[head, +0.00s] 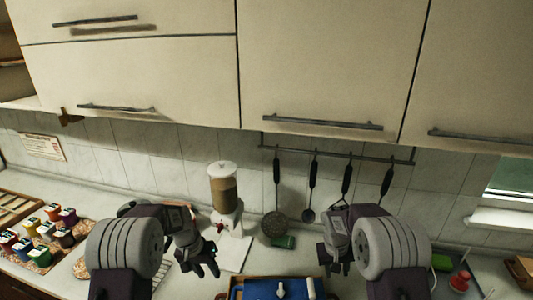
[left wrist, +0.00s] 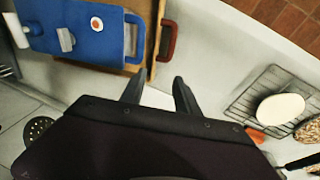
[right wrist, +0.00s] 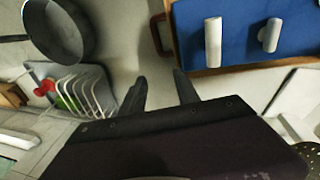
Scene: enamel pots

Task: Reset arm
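My left gripper (head: 208,268) hangs over the counter left of the middle in the head view. In the left wrist view its fingers (left wrist: 158,92) stand apart with nothing between them. My right gripper (head: 330,262) hangs at a similar height right of the middle. In the right wrist view its fingers (right wrist: 160,90) are also apart and empty. Both arms are bent, with the grippers on either side of a blue item (head: 270,289) with white fittings. Neither gripper touches it as far as I can see.
The blue item lies in a wooden tray with reddish handles (left wrist: 168,40). A dispenser (head: 224,190) stands behind, and utensils hang from a rail (head: 335,151). Several colored jars (head: 48,230) stand at left. A grey pan (right wrist: 65,30) and a white rack (right wrist: 85,95) lie at right.

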